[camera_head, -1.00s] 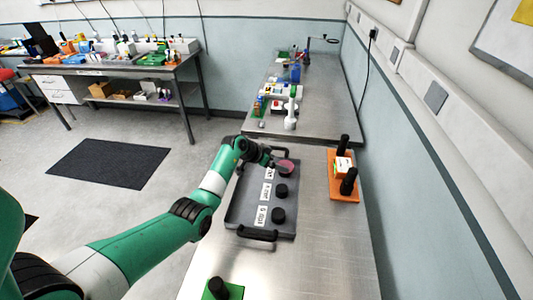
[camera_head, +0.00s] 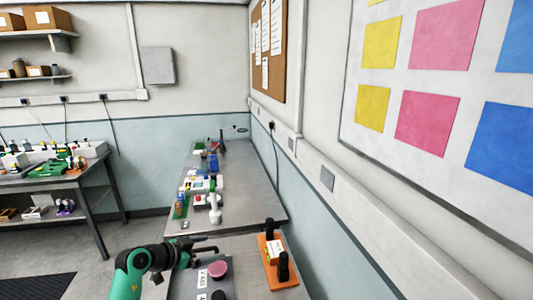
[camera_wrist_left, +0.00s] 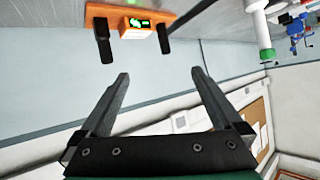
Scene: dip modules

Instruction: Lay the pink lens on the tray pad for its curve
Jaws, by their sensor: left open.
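The pink lens (camera_head: 218,268) lies on the far black pad of the dark grey tray (camera_head: 181,287), beside a white label (camera_head: 202,277) too small to read surely. A second black pad (camera_head: 219,295) shows at the bottom edge; the rest of the tray is cut off. My left gripper (camera_head: 214,249) is open and empty, just beyond the lens and apart from it. In the left wrist view its two fingers (camera_wrist_left: 160,73) are spread with nothing between them; the lens and tray are out of that view.
An orange stand (camera_head: 280,273) with two black posts and a small box with a green display (camera_wrist_left: 140,22) stands right of the tray. A white device (camera_head: 214,208) and several small items stand on the bench beyond. The wall runs close along the right.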

